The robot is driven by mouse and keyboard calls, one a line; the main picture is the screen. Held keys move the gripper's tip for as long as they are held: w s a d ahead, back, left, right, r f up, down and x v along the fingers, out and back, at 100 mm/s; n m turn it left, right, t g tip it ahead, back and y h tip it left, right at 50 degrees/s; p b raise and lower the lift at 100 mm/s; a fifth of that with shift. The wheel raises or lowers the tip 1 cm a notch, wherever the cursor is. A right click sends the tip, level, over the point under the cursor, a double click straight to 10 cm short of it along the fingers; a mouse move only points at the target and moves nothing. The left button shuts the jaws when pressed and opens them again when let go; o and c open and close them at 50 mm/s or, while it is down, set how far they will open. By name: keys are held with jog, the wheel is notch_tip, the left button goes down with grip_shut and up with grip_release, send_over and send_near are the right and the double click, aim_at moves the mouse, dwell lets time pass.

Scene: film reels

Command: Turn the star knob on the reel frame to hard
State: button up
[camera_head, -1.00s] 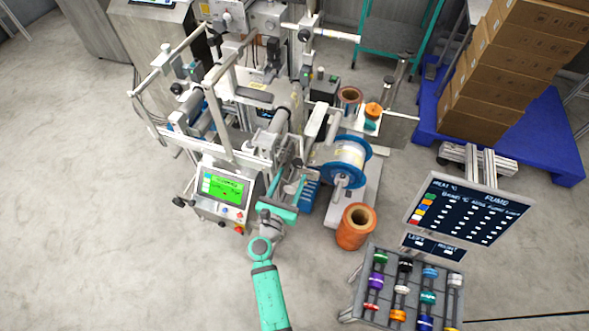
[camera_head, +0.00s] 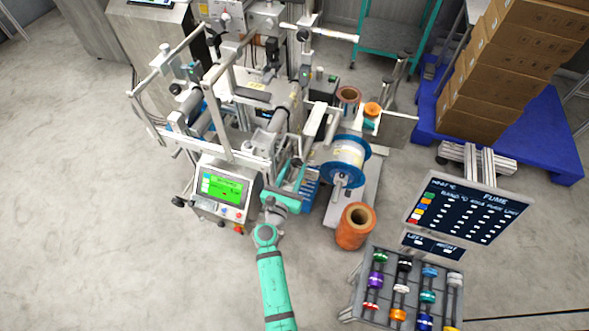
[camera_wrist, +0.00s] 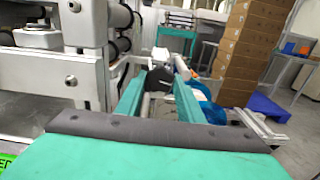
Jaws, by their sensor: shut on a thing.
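My gripper (camera_head: 295,172) is at the right front side of the machine's reel frame (camera_head: 318,122), near the blue-flanged reel (camera_head: 347,153). In the wrist view my gripper (camera_wrist: 159,82) has its two teal fingers on either side of a dark knob (camera_wrist: 159,76), and it is shut on it. This looks like the star knob; the fingers hide its sides, and its turn setting cannot be read. In the head view the knob is too small and too covered to make out.
A green-lit control panel (camera_head: 222,187) sits close left of my gripper. A copper-coloured roll (camera_head: 355,228) stands to the right, near a rack of coloured spools (camera_head: 403,285) and a dark chart board (camera_head: 468,210). Boxes (camera_head: 510,75) stand on a blue pallet (camera_head: 555,140). The left floor is clear.

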jog(key=shift+m, duration=0.3)
